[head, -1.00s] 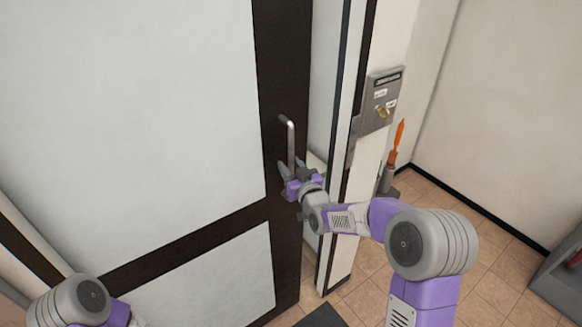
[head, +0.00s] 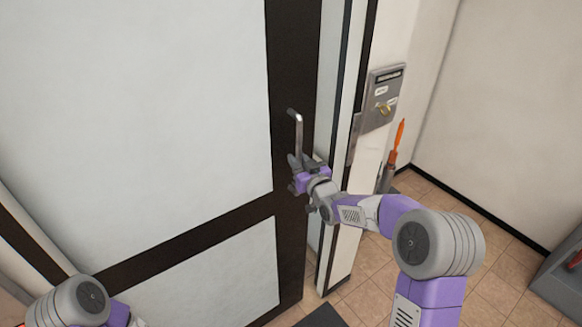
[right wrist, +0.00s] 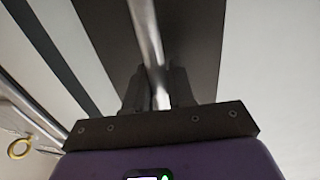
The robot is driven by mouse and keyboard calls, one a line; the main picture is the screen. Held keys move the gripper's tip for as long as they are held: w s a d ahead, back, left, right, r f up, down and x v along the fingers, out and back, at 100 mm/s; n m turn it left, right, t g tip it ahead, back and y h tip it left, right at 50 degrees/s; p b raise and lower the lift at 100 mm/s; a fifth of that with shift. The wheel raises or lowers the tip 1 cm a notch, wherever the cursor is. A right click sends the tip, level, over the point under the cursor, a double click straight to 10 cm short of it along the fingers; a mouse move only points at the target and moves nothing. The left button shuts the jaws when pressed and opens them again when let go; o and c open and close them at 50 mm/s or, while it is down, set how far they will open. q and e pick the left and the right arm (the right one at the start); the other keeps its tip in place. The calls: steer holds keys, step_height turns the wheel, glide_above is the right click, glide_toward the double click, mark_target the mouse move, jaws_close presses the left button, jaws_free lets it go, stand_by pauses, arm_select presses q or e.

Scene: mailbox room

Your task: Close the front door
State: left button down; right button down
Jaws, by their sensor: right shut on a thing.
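The front door (head: 150,110) has pale panels in a dark frame and stands slightly ajar. A gap shows between its dark right edge and the door jamb (head: 348,120). A metal bar handle (head: 298,133) stands upright on the dark stile. My right gripper (head: 297,163) is shut on the lower part of the handle. In the right wrist view the handle (right wrist: 147,35) runs down between the two dark fingers (right wrist: 157,88). Part of my left arm shows at the lower left, but its gripper is out of view.
A metal lock panel (head: 381,98) with a brass knob is on the wall right of the jamb. An orange-handled object (head: 398,140) stands by the wall. A grey box (head: 560,275) is at the far right. Tiled floor (head: 480,240) lies open between them.

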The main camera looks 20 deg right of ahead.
steer(key=w+d+p, duration=0.1)
steer(key=w+d, duration=0.3)
steer(key=d, duration=0.7)
steer(key=shift+h, duration=0.3)
steer(key=shift+d, duration=0.15)
steer(key=c, duration=1.3)
jaws_free()
steer(key=shift+o, duration=0.9)
steer(key=shift+s, duration=0.1)
